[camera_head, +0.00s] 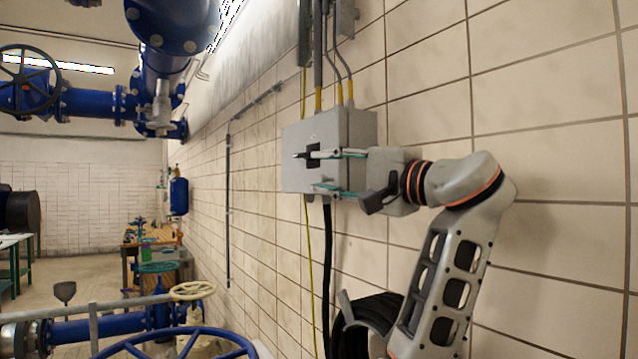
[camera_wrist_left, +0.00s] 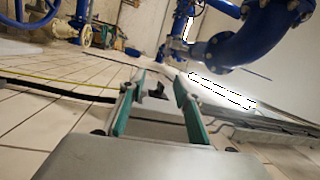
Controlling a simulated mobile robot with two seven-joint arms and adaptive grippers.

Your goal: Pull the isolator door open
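The isolator (camera_head: 295,135) is a grey box on the tiled wall, with a dark handle (camera_head: 312,160) on its front. Its door looks shut, though the fingers cover part of the box. The dark handle (camera_wrist_left: 157,91) shows between the fingertips. I cannot tell whether either finger touches it.
Conduits (camera_head: 318,60) enter the box from above, and a black cable (camera_head: 326,270) hangs below it. Blue pipes (camera_head: 165,70) run at the upper left. A blue handwheel (camera_head: 185,335) stands at the lower front. The wall left of the box is mostly clear.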

